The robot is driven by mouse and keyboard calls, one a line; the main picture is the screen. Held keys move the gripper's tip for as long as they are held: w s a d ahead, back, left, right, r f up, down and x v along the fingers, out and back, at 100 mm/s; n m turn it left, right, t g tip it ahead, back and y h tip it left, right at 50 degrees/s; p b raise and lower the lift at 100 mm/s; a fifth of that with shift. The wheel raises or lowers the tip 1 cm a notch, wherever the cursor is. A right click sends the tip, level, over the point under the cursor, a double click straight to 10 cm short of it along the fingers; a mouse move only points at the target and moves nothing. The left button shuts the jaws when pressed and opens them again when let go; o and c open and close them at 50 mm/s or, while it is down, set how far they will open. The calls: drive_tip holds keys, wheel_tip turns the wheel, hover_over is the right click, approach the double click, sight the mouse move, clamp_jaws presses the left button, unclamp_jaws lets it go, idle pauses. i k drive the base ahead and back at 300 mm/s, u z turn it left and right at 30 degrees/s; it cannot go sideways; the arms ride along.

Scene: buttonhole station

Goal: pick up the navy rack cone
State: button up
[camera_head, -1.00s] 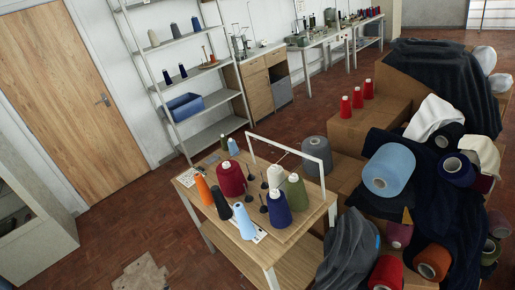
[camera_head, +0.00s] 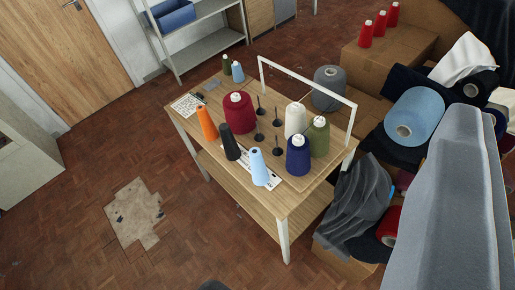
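The navy cone (camera_head: 298,157) stands upright on the wooden table's rack area, near its front right corner, with a white tip. It is close to an olive green cone (camera_head: 318,137) behind it to the right and a white cone (camera_head: 295,120) behind it. Black spindles (camera_head: 277,147) stand bare to its left. A white frame (camera_head: 308,77) rises behind the cones.
A crimson cone (camera_head: 239,113), an orange cone (camera_head: 207,124), a black cone (camera_head: 230,143) and a light blue cone (camera_head: 258,168) stand on the table (camera_head: 283,200). Boxes (camera_head: 388,55) and fabric rolls crowd the right. The floor left is open, with a bare patch (camera_head: 135,213).

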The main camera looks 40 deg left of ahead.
sight(298, 162)
drive_tip(key=u, duration=0.25)
drive_tip(key=i, duration=1)
drive_tip(key=z, duration=0.05)
